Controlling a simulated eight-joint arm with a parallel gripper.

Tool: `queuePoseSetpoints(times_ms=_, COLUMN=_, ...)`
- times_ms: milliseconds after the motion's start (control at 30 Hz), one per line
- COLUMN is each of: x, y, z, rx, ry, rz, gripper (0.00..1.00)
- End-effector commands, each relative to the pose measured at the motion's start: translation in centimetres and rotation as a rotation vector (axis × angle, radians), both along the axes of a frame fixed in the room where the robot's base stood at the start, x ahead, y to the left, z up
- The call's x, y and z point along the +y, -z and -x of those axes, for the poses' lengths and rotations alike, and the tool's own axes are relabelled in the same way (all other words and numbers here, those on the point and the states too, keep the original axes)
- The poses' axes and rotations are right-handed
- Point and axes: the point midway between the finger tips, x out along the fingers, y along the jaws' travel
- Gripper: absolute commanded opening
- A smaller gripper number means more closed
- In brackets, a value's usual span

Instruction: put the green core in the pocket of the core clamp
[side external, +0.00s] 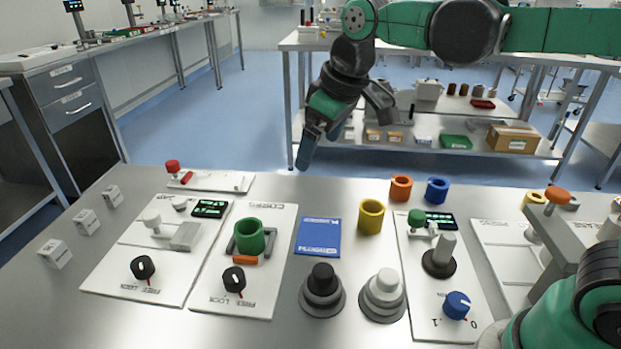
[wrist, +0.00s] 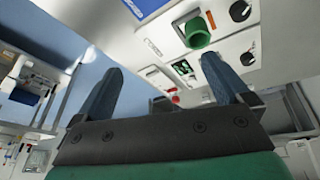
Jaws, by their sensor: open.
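The green core (side external: 249,238), a short hollow cylinder, stands upright in the dark bracket of the core clamp (side external: 232,246) on the white panel marked CORES. An orange bar lies at the front of the bracket. How deep the core sits is hidden. The green core also shows in the wrist view (wrist: 198,36), beyond my fingers. My gripper (side external: 317,150) is in the air above the back edge of the table, behind and right of the core and apart from it. In the wrist view my gripper (wrist: 160,72) has its two fingers spread with nothing between them.
Yellow (side external: 371,217), orange (side external: 401,188) and blue (side external: 437,190) cores stand to the right. Black (side external: 322,290) and grey (side external: 383,295) stepped posts stand in front. The clamp's black knob (side external: 234,280) is before the core. A blue card (side external: 318,238) lies right of the clamp panel.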

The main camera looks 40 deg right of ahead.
Motion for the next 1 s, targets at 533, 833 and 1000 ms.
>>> queuePoseSetpoints(times_ms=533, x=-4.9, y=5.8, z=8.4, rx=-0.265, ry=0.34, rz=-0.124, gripper=0.96)
queuePoseSetpoints(times_ms=833, x=-4.9, y=5.8, z=8.4, rx=-0.266, ry=0.34, rz=-0.124, gripper=0.96)
queuePoseSetpoints(times_ms=1000, x=-4.9, y=5.8, z=8.4, rx=-0.265, ry=0.339, rz=-0.123, gripper=0.96)
